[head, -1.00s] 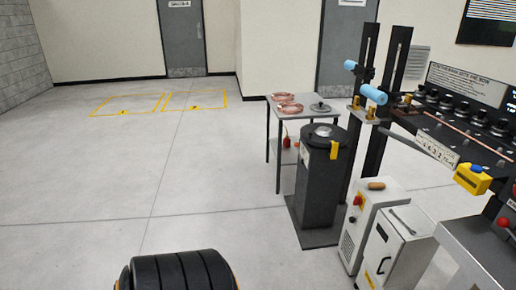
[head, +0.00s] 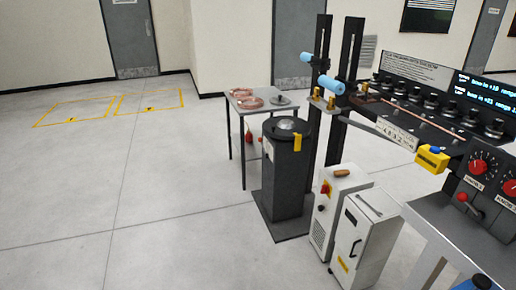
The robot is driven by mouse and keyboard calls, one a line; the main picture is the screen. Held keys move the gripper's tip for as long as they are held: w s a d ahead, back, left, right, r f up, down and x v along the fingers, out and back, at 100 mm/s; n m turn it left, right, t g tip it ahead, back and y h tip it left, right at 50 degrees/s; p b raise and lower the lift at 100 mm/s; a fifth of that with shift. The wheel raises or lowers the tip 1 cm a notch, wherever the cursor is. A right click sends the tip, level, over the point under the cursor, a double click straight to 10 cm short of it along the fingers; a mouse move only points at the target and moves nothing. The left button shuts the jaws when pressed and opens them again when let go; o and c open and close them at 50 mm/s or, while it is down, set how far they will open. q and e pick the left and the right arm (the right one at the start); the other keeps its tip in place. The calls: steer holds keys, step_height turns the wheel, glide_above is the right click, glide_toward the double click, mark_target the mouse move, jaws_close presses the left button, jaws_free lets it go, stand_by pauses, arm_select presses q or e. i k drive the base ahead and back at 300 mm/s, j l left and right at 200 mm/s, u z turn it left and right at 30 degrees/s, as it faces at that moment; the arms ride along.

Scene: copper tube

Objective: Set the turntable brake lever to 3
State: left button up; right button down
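A black cylindrical pedestal (head: 284,180), apparently the turntable, stands on a dark floor plate, with a pale round disc (head: 288,125) on top. A yellow piece (head: 297,142) hangs at its upper right side; I cannot tell whether it is the brake lever or a tag. A light plate with digits (head: 397,132) is on a grey bar at the machine, right of the pedestal; the digits are too small to read surely. Neither of my grippers is in view.
A small table (head: 240,116) with copper coils (head: 248,102) stands behind the pedestal. White cabinets (head: 362,240) stand to its right, before the machine bench with dials (head: 478,167) and a yellow box (head: 432,158). The floor at left is clear.

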mark_target(260, 140)
steer(key=i+j+z, duration=0.15)
steer(key=i, duration=0.9)
